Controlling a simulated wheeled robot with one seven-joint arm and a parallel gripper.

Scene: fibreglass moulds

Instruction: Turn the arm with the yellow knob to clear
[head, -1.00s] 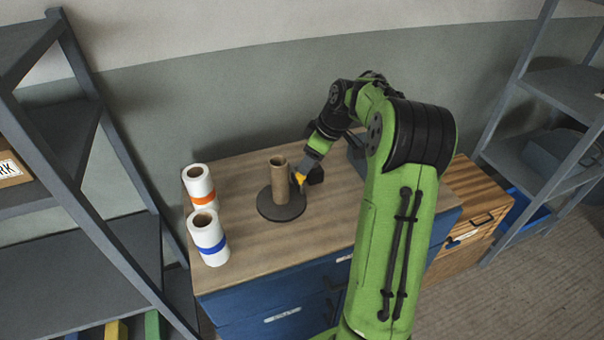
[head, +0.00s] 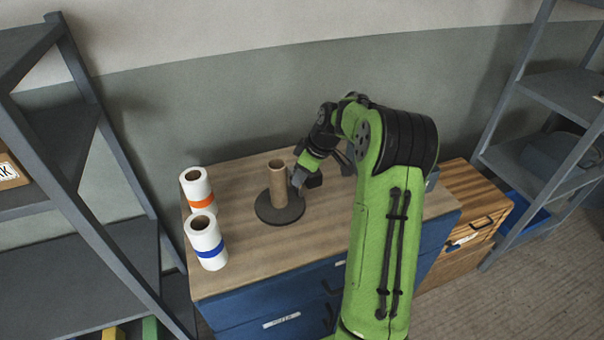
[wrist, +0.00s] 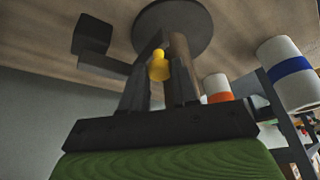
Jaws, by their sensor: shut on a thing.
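A dark round stand (head: 270,212) with an upright brown cardboard tube (head: 277,186) sits on the wooden top. The yellow knob (wrist: 158,65) shows in the wrist view between my fingers, on a dark arm (wrist: 105,65) that ends in a dark block (wrist: 92,35). My gripper (head: 297,182) is at the right side of the tube, low over the stand, and shut on the knob. In the head view my gripper hides the knob. The block (head: 314,180) shows just right of my gripper.
Two white rolls, one with an orange band (head: 198,190) and one with a blue band (head: 206,242), stand at the left edge of the blue cabinet's wooden top (head: 330,225). Grey shelves stand on both sides. The front of the top is clear.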

